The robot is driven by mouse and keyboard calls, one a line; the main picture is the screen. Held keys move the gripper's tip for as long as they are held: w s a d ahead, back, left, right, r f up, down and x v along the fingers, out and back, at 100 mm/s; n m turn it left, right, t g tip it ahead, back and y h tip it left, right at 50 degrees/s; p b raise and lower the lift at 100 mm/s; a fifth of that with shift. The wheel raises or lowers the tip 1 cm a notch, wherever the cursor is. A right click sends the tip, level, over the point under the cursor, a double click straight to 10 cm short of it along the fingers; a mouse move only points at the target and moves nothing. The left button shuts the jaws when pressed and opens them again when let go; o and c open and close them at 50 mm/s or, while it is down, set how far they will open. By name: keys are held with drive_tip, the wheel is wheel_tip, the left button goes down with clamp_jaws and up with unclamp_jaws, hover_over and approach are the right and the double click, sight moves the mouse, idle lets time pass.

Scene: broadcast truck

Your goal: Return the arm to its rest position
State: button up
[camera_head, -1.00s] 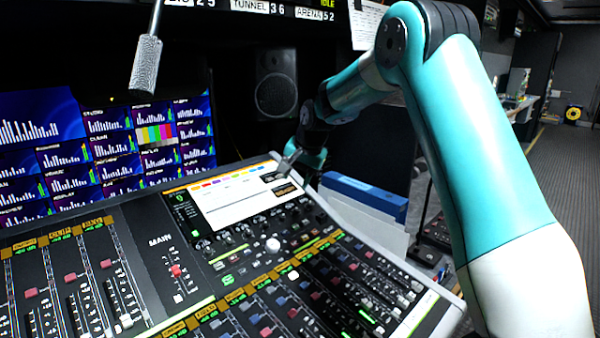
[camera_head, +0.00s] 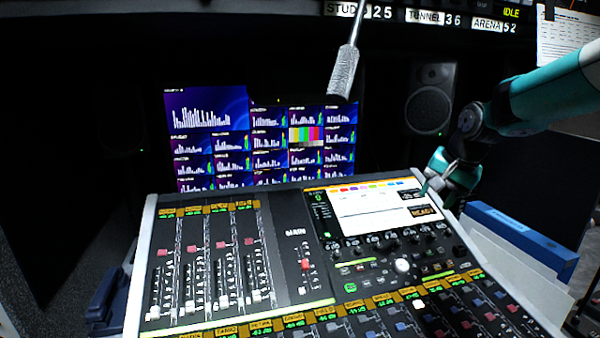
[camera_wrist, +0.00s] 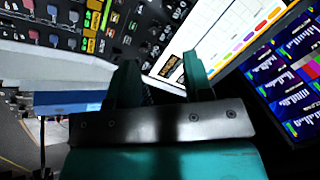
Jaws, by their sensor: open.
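My gripper (camera_head: 428,188) is at the right edge of the mixing console's lit screen (camera_head: 368,212), close to its upper right corner. I cannot tell from this view whether it touches the screen. In the wrist view my gripper (camera_wrist: 158,76) shows two teal fingers spread apart with nothing between them. The white screen (camera_wrist: 215,40) lies beyond the fingertips there. My arm reaches in from the right edge of the head view, still stretched out over the console's right side.
The mixing console (camera_head: 218,322) with faders and knobs fills the foreground. A gooseneck microphone (camera_head: 343,72) hangs in front of the monitor wall (camera_head: 205,108). A speaker (camera_head: 430,100) stands behind my arm. A blue binder (camera_head: 520,235) sits right of the console.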

drive_tip(key=s+a+r+n+g+y, duration=0.15)
drive_tip(key=s+a+n, duration=0.35)
drive_tip(key=s+a, duration=0.5)
drive_tip(key=s+a+n+g, duration=0.1)
drive_tip(key=s+a+n, duration=0.2)
drive_tip(key=s, duration=0.5)
drive_tip(key=s+a+n, duration=0.2)
drive_tip(key=s+n, duration=0.1)
drive_tip(key=s, duration=0.5)
drive_tip(key=s+a+f+n+g+y, duration=0.1)
drive_tip(key=s+a+n, duration=0.2)
drive_tip(key=s, duration=0.5)
drive_tip(key=shift+s+a+n+g, duration=0.3)
drive_tip(key=shift+n+g, duration=0.05)
drive_tip(key=shift+n, duration=0.15)
